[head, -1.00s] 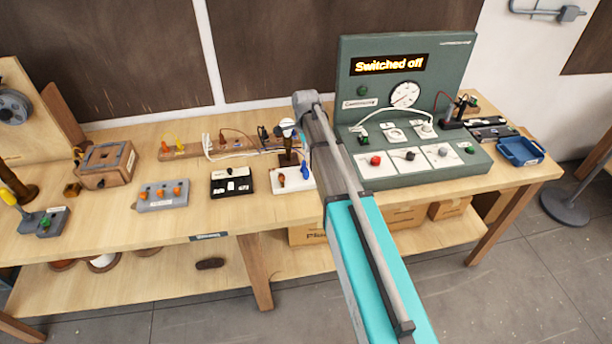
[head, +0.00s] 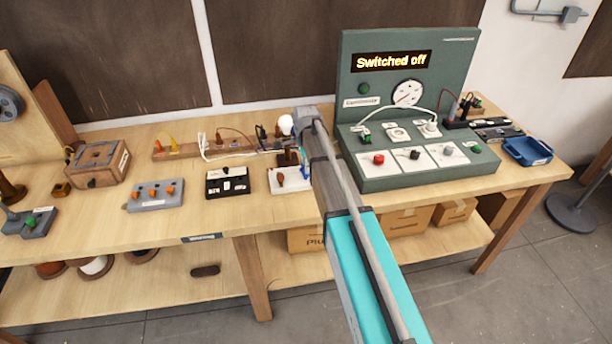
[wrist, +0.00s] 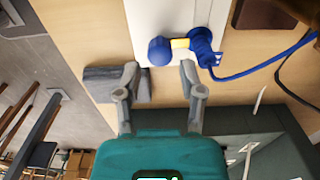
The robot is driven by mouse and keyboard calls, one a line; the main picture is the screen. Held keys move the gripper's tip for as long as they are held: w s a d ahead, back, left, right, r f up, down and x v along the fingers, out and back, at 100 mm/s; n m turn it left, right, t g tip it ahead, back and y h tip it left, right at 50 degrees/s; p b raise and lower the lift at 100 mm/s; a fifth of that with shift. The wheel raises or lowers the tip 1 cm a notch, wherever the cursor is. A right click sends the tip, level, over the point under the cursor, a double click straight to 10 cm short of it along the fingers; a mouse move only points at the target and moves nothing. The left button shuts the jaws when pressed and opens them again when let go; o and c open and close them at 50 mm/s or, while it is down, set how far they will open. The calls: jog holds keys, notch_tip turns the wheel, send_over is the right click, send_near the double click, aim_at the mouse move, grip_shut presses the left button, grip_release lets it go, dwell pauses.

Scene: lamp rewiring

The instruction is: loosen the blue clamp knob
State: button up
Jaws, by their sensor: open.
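The blue clamp knob (wrist: 161,51) shows in the wrist view as a round blue head, with a yellowish piece between it and a blue clamp body (wrist: 203,45). Both sit over a white base plate (wrist: 145,15). My gripper (wrist: 160,70) is open, its two fingertips apart. The knob is just beyond the fingertips, roughly between them, and nothing is held. In the head view my arm hides the gripper; a bit of blue (head: 305,168) shows beside the arm at the white base (head: 287,181). Whether a finger touches the knob cannot be told.
A blue cord (wrist: 262,70) runs right from the clamp. A dark grey block (wrist: 104,84) lies behind the left finger. In the head view, the green panel (head: 450,80) reading "Switched off" stands right of my arm. A black switch box (head: 227,183) is left of the white base.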

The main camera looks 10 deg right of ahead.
jog(key=shift+f+b, duration=1.1)
jog(key=shift+f, duration=0.3)
grip_shut()
